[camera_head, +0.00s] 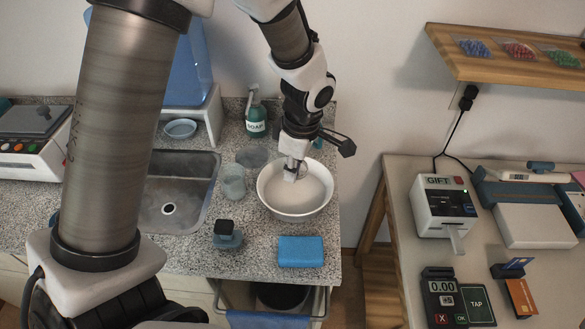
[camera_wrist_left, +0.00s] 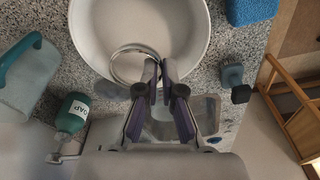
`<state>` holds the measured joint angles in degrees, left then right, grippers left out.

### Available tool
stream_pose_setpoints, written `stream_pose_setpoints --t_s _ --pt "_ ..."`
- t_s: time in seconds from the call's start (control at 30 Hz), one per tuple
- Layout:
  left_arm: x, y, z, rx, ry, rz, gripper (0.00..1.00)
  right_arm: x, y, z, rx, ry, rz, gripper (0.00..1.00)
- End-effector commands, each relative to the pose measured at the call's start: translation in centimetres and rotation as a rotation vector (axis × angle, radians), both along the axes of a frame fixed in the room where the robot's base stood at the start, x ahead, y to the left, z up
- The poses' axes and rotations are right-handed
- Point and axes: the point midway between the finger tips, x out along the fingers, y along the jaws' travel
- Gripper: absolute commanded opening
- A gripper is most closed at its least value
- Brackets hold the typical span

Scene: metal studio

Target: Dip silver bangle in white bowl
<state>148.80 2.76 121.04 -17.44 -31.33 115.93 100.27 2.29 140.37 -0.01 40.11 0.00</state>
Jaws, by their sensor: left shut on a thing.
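The white bowl (camera_head: 322,204) stands on the speckled counter, right of the sink, with a pale, smooth inside. It also shows at the top of the wrist view (camera_wrist_left: 90,30). My left gripper (camera_head: 291,174) points down over the far part of the bowl. In the wrist view its fingers (camera_wrist_left: 164,80) are shut on the silver bangle (camera_wrist_left: 113,66), a thin ring that sticks out to the left over the bowl's rim and inside. How high the bangle is above the bowl's bottom is hard to tell. My right gripper is not in view.
A blue sponge (camera_head: 301,251) lies in front of the bowl. A small dark-topped bottle (camera_head: 227,235) and a clear glass (camera_head: 232,182) stand to its left, beside the sink (camera_head: 176,192). A green soap bottle (camera_head: 256,121) stands behind. A separate table (camera_head: 405,215) is at right.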

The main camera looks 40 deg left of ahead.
Motion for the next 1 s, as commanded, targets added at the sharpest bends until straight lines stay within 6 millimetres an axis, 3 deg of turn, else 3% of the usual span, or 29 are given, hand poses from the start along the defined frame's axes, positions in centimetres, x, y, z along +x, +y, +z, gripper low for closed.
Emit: stream_pose_setpoints --t_s 0.4,0.73,1.0 --pt "0.0 0.0 0.2 0.000 0.000 0.000 0.00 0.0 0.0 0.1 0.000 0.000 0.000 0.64" --pt "0.0 0.0 3.9 0.000 0.000 0.000 0.00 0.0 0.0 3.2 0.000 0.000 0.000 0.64" --pt "0.0 0.0 4.0 0.000 0.000 0.000 0.00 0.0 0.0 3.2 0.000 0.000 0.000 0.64"
